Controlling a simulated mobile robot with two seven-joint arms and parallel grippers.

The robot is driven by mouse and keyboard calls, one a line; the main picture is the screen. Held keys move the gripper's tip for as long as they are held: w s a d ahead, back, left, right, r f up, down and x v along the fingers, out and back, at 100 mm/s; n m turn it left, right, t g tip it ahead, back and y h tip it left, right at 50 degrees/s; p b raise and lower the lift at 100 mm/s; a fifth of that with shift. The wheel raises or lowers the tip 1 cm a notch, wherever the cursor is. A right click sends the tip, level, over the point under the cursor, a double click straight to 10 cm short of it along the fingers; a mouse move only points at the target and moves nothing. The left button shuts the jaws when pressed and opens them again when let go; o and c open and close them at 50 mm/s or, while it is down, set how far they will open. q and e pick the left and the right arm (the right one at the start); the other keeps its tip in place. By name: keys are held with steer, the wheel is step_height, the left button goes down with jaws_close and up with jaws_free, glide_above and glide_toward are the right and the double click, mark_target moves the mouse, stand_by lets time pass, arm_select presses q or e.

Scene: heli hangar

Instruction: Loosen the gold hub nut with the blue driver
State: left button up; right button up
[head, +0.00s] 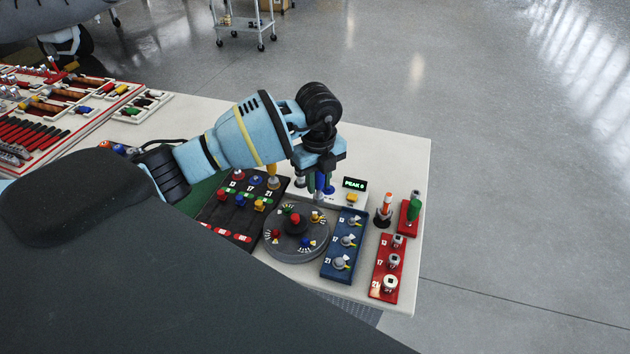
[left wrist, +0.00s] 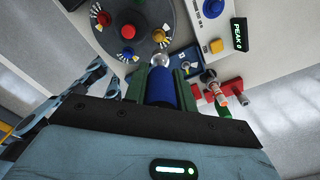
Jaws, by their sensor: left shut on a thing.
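My left gripper (head: 322,176) is shut on the blue driver (head: 320,185), which points down above the round grey hub disc (head: 298,250). The left wrist view shows the driver's blue handle (left wrist: 161,86) between the green fingers, with a silver tip at its far end. The gold hub nut (head: 316,216) is on the disc's upper right side, close to the driver's lower end; it also shows in the left wrist view (left wrist: 160,36). I cannot tell whether tip and nut touch. A red centre knob (head: 295,219) and green, red and blue nuts are also on the disc. My right gripper is not in view.
A white box with a "PEAK 0" display (head: 354,184) stands behind the disc. A blue socket tray (head: 335,268) and a red socket tray (head: 383,291) lie to the right, near the table edge. A black board (head: 222,219) lies left.

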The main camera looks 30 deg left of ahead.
mark_target(315, 197)
arm_select(q)
steer(key=n, duration=0.2)
steer(key=a+f+n, duration=0.1)
steer(key=n, duration=0.2)
steer(key=shift+w+f, duration=0.1)
steer(key=shift+f, duration=0.05)
steer(key=shift+f, duration=0.1)
